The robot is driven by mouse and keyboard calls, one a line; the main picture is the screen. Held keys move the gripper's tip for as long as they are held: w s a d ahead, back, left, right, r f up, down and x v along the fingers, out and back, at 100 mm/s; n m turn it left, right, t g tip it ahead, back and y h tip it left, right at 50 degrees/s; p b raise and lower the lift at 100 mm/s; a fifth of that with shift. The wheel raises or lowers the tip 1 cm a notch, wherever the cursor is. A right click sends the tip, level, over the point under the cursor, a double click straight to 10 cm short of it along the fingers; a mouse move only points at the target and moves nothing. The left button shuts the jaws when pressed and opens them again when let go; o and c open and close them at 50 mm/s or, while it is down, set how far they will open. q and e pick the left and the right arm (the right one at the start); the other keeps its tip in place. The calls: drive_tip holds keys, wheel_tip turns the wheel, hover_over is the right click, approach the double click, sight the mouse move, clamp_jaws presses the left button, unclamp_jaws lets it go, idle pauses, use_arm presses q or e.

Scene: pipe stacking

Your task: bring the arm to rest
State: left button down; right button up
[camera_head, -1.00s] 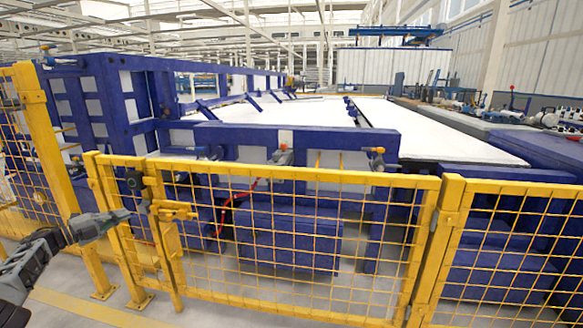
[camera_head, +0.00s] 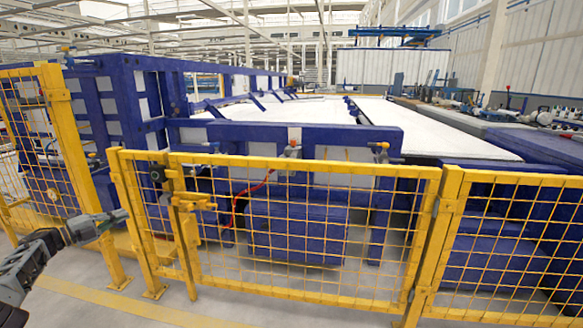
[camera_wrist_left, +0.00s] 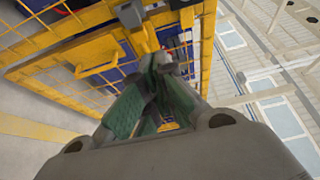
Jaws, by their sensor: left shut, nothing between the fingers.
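My left gripper (camera_head: 122,216) is at the left side of the head view, in front of the yellow fence, with its arm coming in from the lower left. Its fingers are together and empty; they also show in the left wrist view (camera_wrist_left: 160,68), with green pads facing each other. The fingers overlap the yellow gate frame in that view; I cannot tell whether they touch it. My right gripper is not in the head view.
A yellow mesh fence (camera_head: 300,168) with a gate latch (camera_head: 190,200) stands across the front. Behind it is large blue machinery (camera_head: 295,232) with a white bed (camera_head: 440,130). The grey floor at the lower left, with a yellow stripe (camera_head: 130,306), is clear.

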use_arm(q)
drive_tip(key=w+d+f+n+t+y, duration=0.1)
drive_tip(key=w+d+f+n+y, duration=0.15)
drive_tip(key=d+f, duration=0.5)
drive_tip(key=w+d+f+n+t+y, duration=0.1)
drive_tip(key=w+d+f+n, duration=0.3)
drive_tip(key=d, duration=0.7)
drive_tip(key=s+d+f+n+y, duration=0.5)
drive_tip(key=s+d+f+n, duration=0.15)
drive_tip(key=d+f, duration=0.5)
drive_tip(key=s+d+f+n+g+y, duration=0.1)
drive_tip(key=s+d+f+n+g, duration=0.25)
drive_tip(key=s, duration=0.65)
drive_tip(key=s+d+f+n+g+y, duration=0.2)
drive_tip(key=s+d+n+g, duration=0.15)
drive_tip(key=s, duration=0.65)
drive_tip(key=s+r+n+g, duration=0.1)
drive_tip(key=s+r+g, duration=0.1)
drive_tip(key=s, duration=1)
drive_tip(key=s+r+n+g+h, duration=0.1)
drive_tip(key=s+g, duration=0.3)
drive_tip(key=s, duration=0.9)
drive_tip(key=shift+d+r+n+p, duration=0.4)
drive_tip(key=shift+r+n, duration=0.1)
drive_tip(key=shift+n, duration=0.1)
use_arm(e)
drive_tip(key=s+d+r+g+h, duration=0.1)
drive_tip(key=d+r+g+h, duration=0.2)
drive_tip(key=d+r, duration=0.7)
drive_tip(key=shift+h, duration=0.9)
